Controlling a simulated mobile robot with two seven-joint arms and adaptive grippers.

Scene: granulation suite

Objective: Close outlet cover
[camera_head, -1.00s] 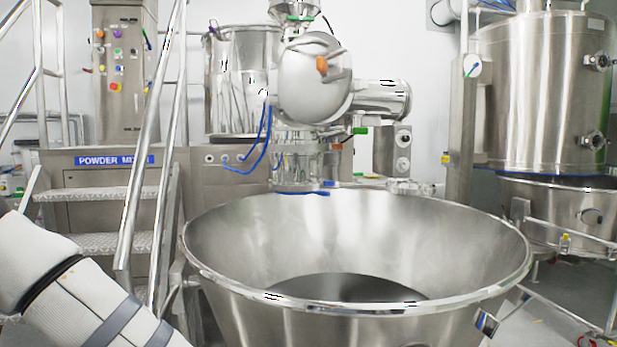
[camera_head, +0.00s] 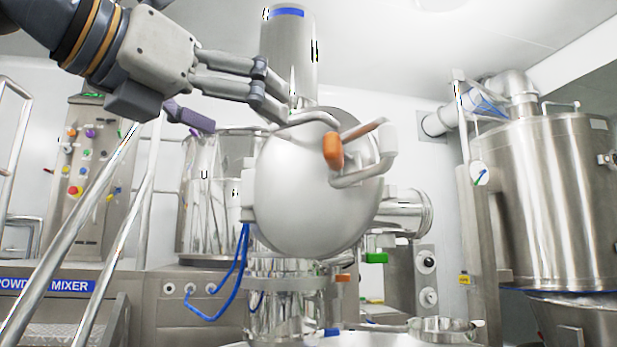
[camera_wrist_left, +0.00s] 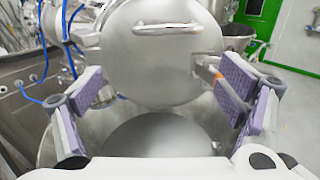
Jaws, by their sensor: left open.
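The outlet cover (camera_head: 305,195) is a large, rounded silver metal piece on the mixer outlet, in the middle of the head view. A bent metal handle and an orange knob (camera_head: 333,151) are at its upper right. In the left wrist view the cover (camera_wrist_left: 150,70) shows as a round plate with a bar handle (camera_wrist_left: 166,29) near its top. My left gripper (camera_head: 245,118) is open at the cover's upper left, its fingertips close to the rim; I cannot tell if they touch. Its purple pads stand either side of the cover in the wrist view (camera_wrist_left: 165,105). My right gripper is not in view.
A metal outlet pipe (camera_head: 280,300) with blue hoses runs below the cover. The stair handrail (camera_head: 75,230) and control cabinet (camera_head: 85,175) are at left. A large steel tank (camera_head: 550,200) stands at right. The wrist view shows a wide bowl (camera_wrist_left: 190,125) beneath.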

